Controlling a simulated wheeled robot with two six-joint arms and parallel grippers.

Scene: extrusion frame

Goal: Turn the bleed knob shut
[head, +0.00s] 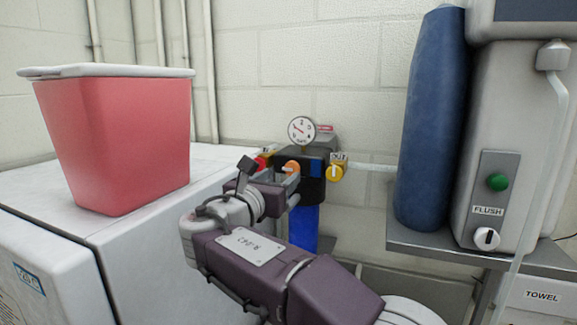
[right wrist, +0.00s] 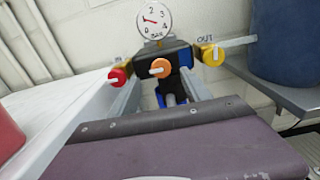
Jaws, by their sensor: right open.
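The orange knob (head: 291,167), likely the bleed knob, sits at the front centre of a dark filter unit (head: 316,165) on the wall. In the right wrist view the orange knob (right wrist: 160,68) has a pale bar lying near horizontal across it. My right gripper (head: 280,180) is open. In the right wrist view its two grey fingers (right wrist: 162,88) appear on either side below the orange knob, with nothing between them. I cannot tell whether they touch it. My left gripper is not in view.
A red knob (right wrist: 119,76) is left of the orange one and a yellow knob (right wrist: 212,55) by the OUT label is right. A gauge (head: 301,131) stands above. A red bin (head: 120,140) stands on the white cabinet (head: 85,222); a blue cylinder (head: 432,120) is on the grey shelf (head: 425,241).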

